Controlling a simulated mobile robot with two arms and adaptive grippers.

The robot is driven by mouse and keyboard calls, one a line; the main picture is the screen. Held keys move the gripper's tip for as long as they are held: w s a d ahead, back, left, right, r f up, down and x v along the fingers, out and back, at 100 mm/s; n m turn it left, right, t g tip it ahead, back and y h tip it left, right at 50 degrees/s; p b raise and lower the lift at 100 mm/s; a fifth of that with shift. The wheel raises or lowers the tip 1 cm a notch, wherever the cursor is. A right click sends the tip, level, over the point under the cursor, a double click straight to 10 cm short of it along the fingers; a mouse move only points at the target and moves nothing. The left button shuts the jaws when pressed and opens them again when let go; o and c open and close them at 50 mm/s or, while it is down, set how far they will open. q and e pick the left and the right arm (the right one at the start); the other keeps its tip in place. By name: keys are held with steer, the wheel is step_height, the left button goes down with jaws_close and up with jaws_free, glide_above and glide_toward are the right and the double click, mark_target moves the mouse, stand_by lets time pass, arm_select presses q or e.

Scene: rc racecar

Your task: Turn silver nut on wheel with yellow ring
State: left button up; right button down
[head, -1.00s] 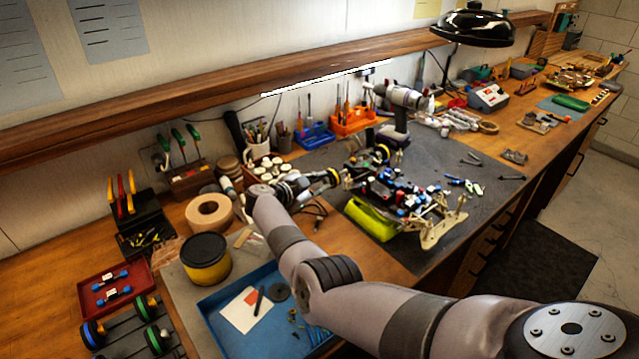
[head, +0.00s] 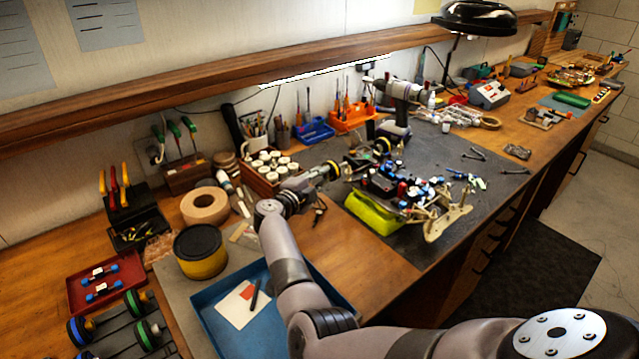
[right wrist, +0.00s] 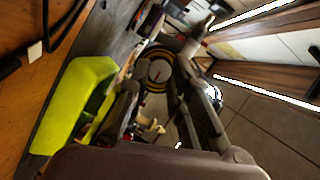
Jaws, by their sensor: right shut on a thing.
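The RC car (head: 400,188) stands on a lime-green stand (head: 372,211), also in the right wrist view (right wrist: 72,105). A dark wheel with a yellow ring (head: 333,169) is at the car's left end; another yellow-ringed wheel (head: 383,147) is at the back. In the right wrist view the yellow-ringed wheel (right wrist: 145,57) faces me, with a pale silver nut (right wrist: 158,73) at its centre. My right gripper (head: 324,174) reaches this wheel from the left. Its fingers are shut on the nut, one each side; the exact contact is small and dark. My left gripper is out of view.
A blue tray (head: 205,310), yellow tin (head: 200,252) and tape roll (head: 205,206) lie left of my arm. A rack of white-topped jars (head: 265,172) stands behind the gripper. A drill (head: 400,95) stands behind the car. The grey mat right of the car has free room.

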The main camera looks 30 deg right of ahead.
steer(key=shift+f, duration=0.1)
stand_by(0.5)
steer(key=c, duration=1.4)
jaws_free()
steer(key=shift+a, duration=0.1)
steer(key=shift+c, duration=0.2)
